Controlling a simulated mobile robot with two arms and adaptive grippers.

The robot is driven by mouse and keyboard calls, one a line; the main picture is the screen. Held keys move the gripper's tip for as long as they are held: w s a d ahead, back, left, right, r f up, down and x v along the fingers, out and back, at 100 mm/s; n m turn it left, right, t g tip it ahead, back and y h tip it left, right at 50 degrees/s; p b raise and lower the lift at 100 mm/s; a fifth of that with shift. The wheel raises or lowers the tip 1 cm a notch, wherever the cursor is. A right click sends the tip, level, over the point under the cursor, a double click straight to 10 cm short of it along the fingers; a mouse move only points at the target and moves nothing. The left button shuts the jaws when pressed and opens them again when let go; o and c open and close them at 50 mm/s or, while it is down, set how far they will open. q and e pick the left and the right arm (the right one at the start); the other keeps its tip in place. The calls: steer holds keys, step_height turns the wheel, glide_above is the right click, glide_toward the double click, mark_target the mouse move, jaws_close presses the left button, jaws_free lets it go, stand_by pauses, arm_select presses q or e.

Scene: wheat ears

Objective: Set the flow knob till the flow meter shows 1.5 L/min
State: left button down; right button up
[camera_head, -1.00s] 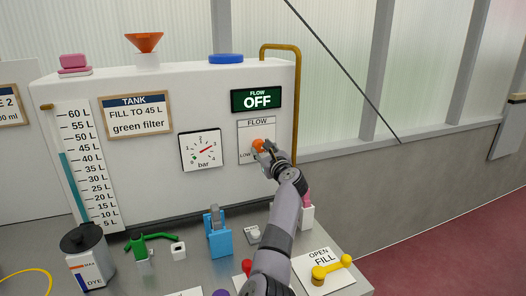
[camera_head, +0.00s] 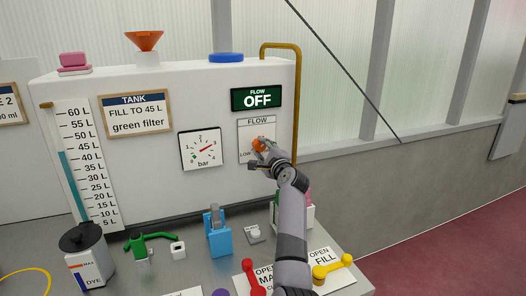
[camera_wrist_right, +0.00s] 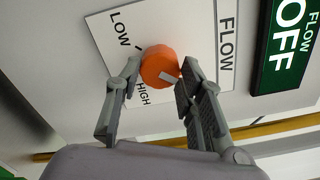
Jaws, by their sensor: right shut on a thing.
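The orange flow knob (camera_head: 259,145) sits on a white plate (camera_head: 256,126) marked FLOW, LOW and HIGH on the tank front. My right gripper (camera_head: 262,152) is at the knob, its fingers on either side of it and shut on it. In the right wrist view the knob (camera_wrist_right: 160,65) shows between the two fingertips (camera_wrist_right: 158,76), with a light mark on its face. The flow meter (camera_head: 256,99) above reads OFF; it also shows in the right wrist view (camera_wrist_right: 290,45). My left gripper is not in view.
A pressure gauge (camera_head: 200,149) is left of the knob and a brown pipe (camera_head: 296,100) right of it. Below, the bench holds a blue device (camera_head: 218,236), a red-handled valve (camera_head: 252,278) and a yellow-handled valve (camera_head: 333,267).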

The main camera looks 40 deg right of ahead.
steer(key=n, duration=0.7)
steer(key=shift+f+b, duration=0.15)
steer(key=shift+b, duration=0.2)
steer(key=n, duration=0.6)
steer(key=shift+n, duration=0.4)
steer(key=n, duration=0.6)
steer(key=n+p, duration=0.1)
steer(key=n, duration=0.2)
steer(key=shift+n, duration=0.4)
steer(key=shift+n+p, duration=0.35)
steer(key=shift+n, duration=1.55)
steer(key=shift+f, duration=0.1)
steer(key=o, duration=1.2)
steer(key=shift+c, duration=0.2)
